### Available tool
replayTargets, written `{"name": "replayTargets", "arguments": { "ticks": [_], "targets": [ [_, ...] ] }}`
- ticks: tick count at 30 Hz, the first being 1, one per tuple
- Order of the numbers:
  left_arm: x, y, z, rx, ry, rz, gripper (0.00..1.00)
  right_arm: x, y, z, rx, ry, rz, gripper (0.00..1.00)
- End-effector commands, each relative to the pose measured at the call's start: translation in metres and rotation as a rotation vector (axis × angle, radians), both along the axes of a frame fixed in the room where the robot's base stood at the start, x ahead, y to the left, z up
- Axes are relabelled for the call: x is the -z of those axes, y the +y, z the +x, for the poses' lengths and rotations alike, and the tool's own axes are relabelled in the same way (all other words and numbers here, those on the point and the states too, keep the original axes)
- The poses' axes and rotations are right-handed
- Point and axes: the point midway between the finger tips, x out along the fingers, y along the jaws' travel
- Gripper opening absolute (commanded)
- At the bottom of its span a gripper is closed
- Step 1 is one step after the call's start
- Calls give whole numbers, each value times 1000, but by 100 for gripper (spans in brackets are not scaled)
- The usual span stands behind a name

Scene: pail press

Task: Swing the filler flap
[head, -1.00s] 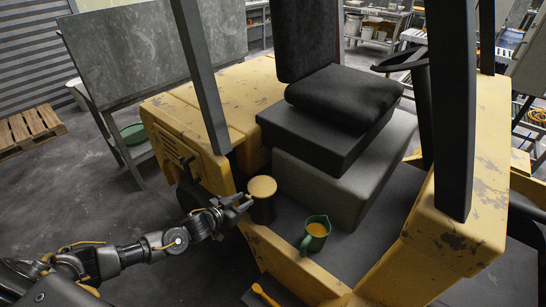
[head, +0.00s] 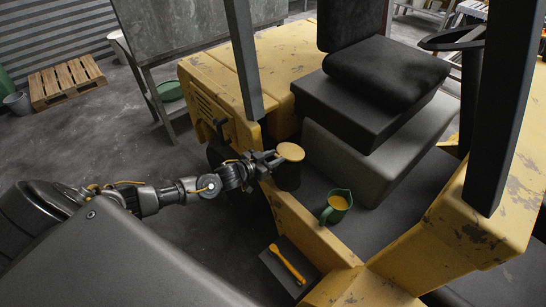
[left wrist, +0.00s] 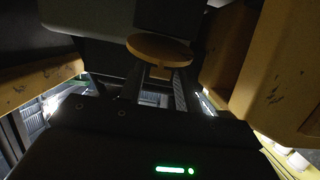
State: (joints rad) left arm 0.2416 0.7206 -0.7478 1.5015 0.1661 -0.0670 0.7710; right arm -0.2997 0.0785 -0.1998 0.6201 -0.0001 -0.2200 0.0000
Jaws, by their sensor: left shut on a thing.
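The round yellow filler flap (head: 290,151) lies about level on top of the dark filler neck (head: 288,177), at the edge of the forklift's floor. My left gripper (head: 273,160) reaches it from the left and is shut at its near edge. In the left wrist view the flap (left wrist: 160,49) is ahead, and its small yellow tab (left wrist: 160,72) is between the fingers of my gripper (left wrist: 160,88). The inside of the neck is hidden. My right gripper is not in view.
A green jug (head: 336,207) with yellow contents stands on the floor plate right of the neck. A yellow-handled tool (head: 288,264) lies on the dark step below. The black seat (head: 385,75) and a dark upright post (head: 243,60) rise behind the flap.

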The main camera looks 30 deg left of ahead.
Motion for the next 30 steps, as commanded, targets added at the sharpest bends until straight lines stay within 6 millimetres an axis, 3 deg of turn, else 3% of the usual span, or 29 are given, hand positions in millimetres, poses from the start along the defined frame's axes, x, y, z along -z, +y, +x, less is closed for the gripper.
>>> {"name": "replayTargets", "arguments": {
  "ticks": [11, 24, 30],
  "targets": [
    [-5, 0, 2, -2, -6, -2, 19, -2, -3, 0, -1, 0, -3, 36],
    [-37, -4, 17, -3, -8, -2, 19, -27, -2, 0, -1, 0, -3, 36],
    [-37, -4, 18, -4, -7, -1, 19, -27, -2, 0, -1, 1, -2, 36]
  ]
}}
